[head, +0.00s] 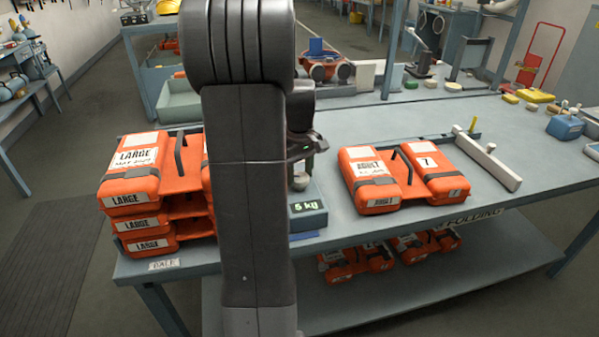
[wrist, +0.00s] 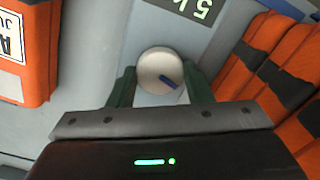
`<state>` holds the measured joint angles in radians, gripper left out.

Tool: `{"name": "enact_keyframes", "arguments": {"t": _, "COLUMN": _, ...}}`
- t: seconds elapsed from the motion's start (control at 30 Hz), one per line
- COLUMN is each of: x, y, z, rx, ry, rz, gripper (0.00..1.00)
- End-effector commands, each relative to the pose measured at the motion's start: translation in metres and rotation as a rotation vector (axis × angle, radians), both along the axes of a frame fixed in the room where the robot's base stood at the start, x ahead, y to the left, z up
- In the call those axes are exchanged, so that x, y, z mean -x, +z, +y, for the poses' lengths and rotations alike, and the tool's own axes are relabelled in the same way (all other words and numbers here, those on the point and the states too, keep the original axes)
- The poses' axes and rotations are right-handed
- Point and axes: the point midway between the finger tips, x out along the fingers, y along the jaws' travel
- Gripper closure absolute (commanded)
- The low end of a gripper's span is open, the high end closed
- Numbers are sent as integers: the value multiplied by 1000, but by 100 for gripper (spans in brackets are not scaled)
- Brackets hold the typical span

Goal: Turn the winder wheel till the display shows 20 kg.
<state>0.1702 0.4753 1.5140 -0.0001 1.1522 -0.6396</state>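The winder wheel is a pale round knob with a blue mark (wrist: 154,64); in the head view (head: 300,183) my arm partly covers it. It sits on a blue-grey unit whose dark display (head: 305,206) reads 5 kg in green. The display (wrist: 192,8) also shows upside down and cut off at the top of the wrist view. My gripper (head: 306,152) is above the wheel in the head view, mostly behind my arm. In the wrist view, the green fingers of my gripper (wrist: 161,82) are spread on either side of the wheel, with nothing held between them.
Stacked orange LARGE packs (head: 137,172) stand left of the unit, and an orange ADULT pack (head: 370,180) lies to its right. A white bar (head: 488,163) lies further right. More orange packs (head: 355,262) are on the lower shelf. Bare bench shows behind the ADULT pack.

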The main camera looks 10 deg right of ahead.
Motion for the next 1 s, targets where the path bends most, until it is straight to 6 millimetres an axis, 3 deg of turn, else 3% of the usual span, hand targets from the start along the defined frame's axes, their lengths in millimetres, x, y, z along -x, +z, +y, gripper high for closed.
{"name": "enact_keyframes", "arguments": {"t": 0.47, "x": 0, "y": 1, "z": 0, "rx": 0, "ry": -94, "rz": 1, "gripper": 77}}
{"name": "enact_keyframes", "arguments": {"t": 1.0, "x": 0, "y": 2, "z": 0, "rx": 0, "ry": -565, "rz": 0, "gripper": 77}}
